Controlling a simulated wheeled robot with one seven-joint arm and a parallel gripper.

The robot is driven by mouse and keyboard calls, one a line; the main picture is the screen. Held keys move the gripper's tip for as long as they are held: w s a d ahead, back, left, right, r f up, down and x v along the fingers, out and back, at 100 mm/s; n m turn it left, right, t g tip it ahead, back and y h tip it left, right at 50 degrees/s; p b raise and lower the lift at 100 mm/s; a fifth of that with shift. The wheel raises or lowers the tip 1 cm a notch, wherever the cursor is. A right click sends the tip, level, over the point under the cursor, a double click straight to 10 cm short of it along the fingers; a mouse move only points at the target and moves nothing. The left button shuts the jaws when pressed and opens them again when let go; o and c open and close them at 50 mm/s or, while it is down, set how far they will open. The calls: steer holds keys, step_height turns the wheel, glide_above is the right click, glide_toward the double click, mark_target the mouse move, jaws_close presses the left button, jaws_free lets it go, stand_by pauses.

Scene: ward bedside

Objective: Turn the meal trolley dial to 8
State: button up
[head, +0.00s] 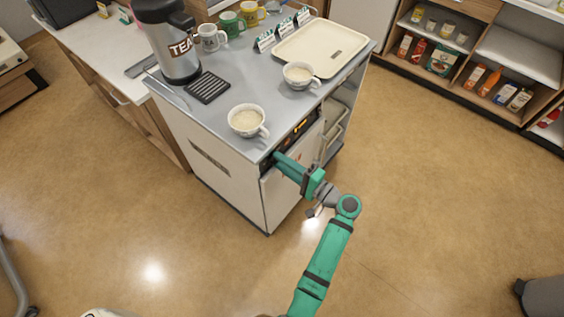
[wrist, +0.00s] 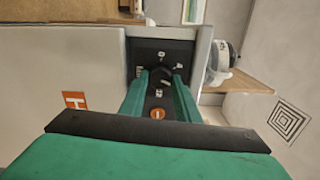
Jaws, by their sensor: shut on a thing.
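The meal trolley (head: 212,163) stands in the middle of the head view, with a grey top and white sides. Its black control panel (head: 301,129) has a small lit orange display. My gripper (head: 279,159) reaches the left end of this panel. In the wrist view the green fingers of my gripper (wrist: 164,75) are shut on the dial at the black dial face (wrist: 150,52). Small white marks ring the dial face, and an orange round mark shows between the fingers. The dial knob is mostly hidden, and I cannot read its setting.
On the trolley top are two filled white cups (head: 247,121), a TEA flask (head: 168,42), several mugs, a black drip grille (head: 207,87) and a cream tray (head: 320,50). Shelves (head: 520,60) stand at the back right. The floor around my arm is clear.

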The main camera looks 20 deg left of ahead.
steer(key=shift+m, duration=0.8)
steer(key=o, duration=1)
steer(key=shift+o, duration=0.2)
steer(key=shift+d, duration=0.1)
steer(key=v, duration=1)
steer(key=shift+d, duration=0.3)
steer(key=shift+s, duration=0.15)
